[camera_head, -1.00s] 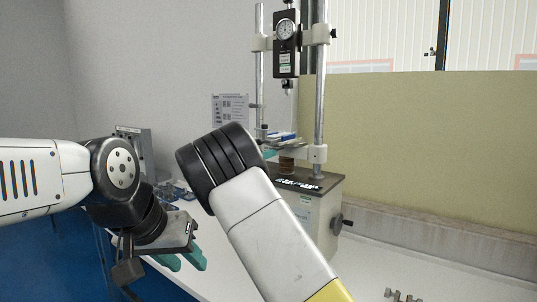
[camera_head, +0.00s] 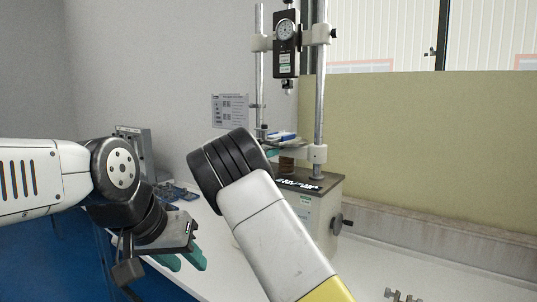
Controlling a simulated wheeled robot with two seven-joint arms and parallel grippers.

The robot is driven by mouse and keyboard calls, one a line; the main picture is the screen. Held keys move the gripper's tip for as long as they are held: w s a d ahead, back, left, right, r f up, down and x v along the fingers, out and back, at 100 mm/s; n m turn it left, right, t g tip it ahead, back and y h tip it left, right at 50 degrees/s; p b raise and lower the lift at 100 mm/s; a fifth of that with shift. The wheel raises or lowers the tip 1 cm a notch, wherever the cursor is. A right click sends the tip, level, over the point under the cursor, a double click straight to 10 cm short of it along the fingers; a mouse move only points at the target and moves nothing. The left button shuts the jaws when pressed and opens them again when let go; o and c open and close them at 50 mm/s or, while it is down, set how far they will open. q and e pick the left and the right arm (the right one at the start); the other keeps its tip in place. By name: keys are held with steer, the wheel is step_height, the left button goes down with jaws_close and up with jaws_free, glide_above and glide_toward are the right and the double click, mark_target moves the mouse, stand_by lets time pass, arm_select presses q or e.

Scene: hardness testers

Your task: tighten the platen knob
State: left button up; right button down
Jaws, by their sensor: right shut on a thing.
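The hardness tester (camera_head: 318,205) stands on the white bench with two upright posts, a dial gauge (camera_head: 286,30) and a platen (camera_head: 288,144) low between the posts. My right gripper (camera_head: 271,153) is at the left side of the platen. Only a bit of its teal finger shows past my black wrist, which hides the rest. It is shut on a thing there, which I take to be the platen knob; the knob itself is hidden. My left gripper (camera_head: 182,259) is at the lower left over the bench edge, its teal fingers apart and empty.
A side crank (camera_head: 342,223) sticks out of the tester base. Blue items (camera_head: 172,191) and a grey box (camera_head: 133,147) are at the back left. Small metal parts (camera_head: 402,296) lie at the front right. The bench right of the tester is mostly clear.

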steer(key=shift+m, duration=3.4)
steer(key=c, duration=1.2)
jaws_free()
steer(key=shift+c, duration=0.2)
steer(key=v, duration=0.7)
steer(key=shift+s+a, duration=0.25)
steer(key=shift+s, duration=0.05)
